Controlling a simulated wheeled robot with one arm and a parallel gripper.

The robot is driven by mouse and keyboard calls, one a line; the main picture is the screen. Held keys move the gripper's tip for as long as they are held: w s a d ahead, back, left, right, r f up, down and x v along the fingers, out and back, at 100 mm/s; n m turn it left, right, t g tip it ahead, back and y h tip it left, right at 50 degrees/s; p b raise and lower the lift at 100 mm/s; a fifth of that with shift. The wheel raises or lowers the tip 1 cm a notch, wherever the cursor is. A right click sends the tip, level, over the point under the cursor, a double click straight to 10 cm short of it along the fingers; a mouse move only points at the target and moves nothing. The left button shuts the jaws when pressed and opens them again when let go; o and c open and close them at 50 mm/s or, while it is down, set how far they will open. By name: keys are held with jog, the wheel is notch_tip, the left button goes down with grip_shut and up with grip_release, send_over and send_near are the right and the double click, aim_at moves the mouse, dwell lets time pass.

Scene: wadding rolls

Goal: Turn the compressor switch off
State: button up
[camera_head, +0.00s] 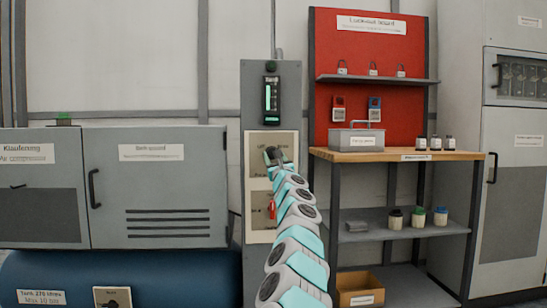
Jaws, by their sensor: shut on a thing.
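My gripper (273,156) is in front of the upper cream plate (257,139) on the grey column. It is shut on a small part at that plate, which the gripper itself hides. The plate carries small lettering, partly covered and too small to read surely. I cannot tell how the hidden part is turned. A small box with a black knob (112,304) and a label like "Auto" sits low at the left, on the blue tank (170,275). I cannot tell from the labels which of the two is the compressor switch.
A red handle (272,209) sits on the lower cream plate, beside my arm. A gauge with a green bar (271,100) is above the gripper. Grey compressor cabinets (160,185) stand at left. A wooden-topped bench (395,155) with a red lockout board (370,55) stands at right.

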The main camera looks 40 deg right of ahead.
grip_shut()
jog(key=shift+r+n+p, duration=0.1)
jog(key=shift+n+p, duration=0.2)
jog(key=shift+p, duration=0.05)
jog(key=shift+r+n+g+y+p, duration=0.1)
jog(key=shift+n+g+y+p, duration=0.8)
jog(key=shift+n+p, duration=1.7)
jog(key=shift+r+n+g+y+p, duration=0.15)
jog(key=shift+n+g+y+p, duration=0.3)
jog(key=shift+n+y+p, duration=2.2)
jog(key=shift+r+n+g+h+p, duration=0.2)
jog(key=shift+n+g+p, duration=0.45)
jog(key=shift+n, duration=3.9)
jog(key=shift+f, duration=0.15)
jog(key=o, duration=1.2)
grip_release()
